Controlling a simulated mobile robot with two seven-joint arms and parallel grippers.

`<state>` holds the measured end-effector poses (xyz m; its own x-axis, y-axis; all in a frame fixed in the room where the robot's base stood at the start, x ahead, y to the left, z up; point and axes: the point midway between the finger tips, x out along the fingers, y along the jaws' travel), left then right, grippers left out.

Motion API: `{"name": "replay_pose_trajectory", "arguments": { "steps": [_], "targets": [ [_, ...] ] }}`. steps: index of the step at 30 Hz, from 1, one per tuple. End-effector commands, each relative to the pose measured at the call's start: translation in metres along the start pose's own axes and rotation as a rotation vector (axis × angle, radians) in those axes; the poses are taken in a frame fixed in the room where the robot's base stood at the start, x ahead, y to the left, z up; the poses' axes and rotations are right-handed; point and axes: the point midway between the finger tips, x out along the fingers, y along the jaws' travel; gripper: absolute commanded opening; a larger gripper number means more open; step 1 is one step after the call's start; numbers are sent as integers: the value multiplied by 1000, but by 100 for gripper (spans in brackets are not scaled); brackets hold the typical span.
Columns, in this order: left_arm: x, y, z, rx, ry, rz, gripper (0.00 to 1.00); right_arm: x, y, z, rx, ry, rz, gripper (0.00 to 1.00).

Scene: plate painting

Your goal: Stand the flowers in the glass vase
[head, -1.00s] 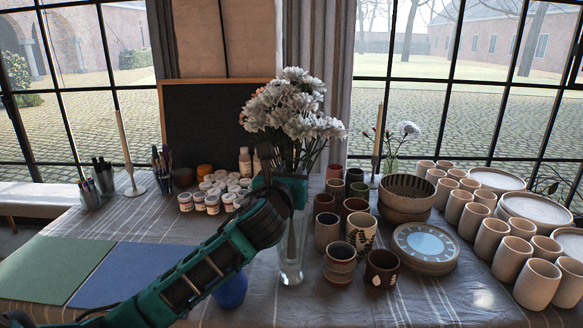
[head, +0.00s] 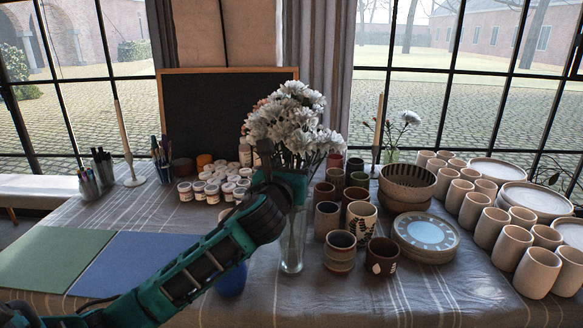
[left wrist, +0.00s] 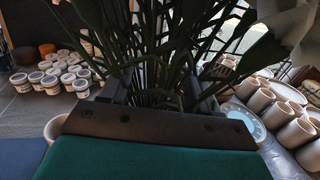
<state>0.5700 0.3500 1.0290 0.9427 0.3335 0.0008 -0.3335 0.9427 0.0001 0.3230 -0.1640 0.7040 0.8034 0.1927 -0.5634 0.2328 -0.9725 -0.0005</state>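The white flowers (head: 290,118) stand upright in a tall clear glass vase (head: 291,254) near the middle of the table. Their stems run down into the vase, though my gripper hides part of them. My left gripper (head: 282,180) is at the stems just below the blossoms, around the vase's upper end. In the left wrist view the green stems (left wrist: 155,97) pass between its two fingers, which stand apart and look open. The vase's rim is hidden. My right gripper is not in view.
Dark cups (head: 340,252) and a stack of plates (head: 425,240) stand close right of the vase. Paint jars (head: 212,190) are behind, left. A blue mat (head: 132,262) and green mat (head: 50,258) lie left. Pale cups (head: 512,248) fill the right.

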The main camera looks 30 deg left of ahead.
Motion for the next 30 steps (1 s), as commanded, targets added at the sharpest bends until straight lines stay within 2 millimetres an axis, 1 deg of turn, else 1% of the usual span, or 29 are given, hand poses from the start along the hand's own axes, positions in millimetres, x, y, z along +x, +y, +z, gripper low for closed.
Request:
{"name": "replay_pose_trajectory", "arguments": {
  "steps": [8,11,13,17,24,27,30],
  "targets": [
    [0,0,-1,0,3,0,62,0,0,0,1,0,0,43],
    [-5,0,-1,1,2,0,62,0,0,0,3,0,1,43],
    [-12,0,-1,2,2,-1,62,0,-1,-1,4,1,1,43],
    [-34,0,0,3,2,-3,62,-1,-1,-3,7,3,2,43],
    [-86,0,-1,1,3,-3,62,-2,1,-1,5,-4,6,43],
    [-104,0,0,2,2,-3,62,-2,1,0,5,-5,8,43],
    [-117,0,-1,1,2,-2,62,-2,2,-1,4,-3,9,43]
  ]
}}
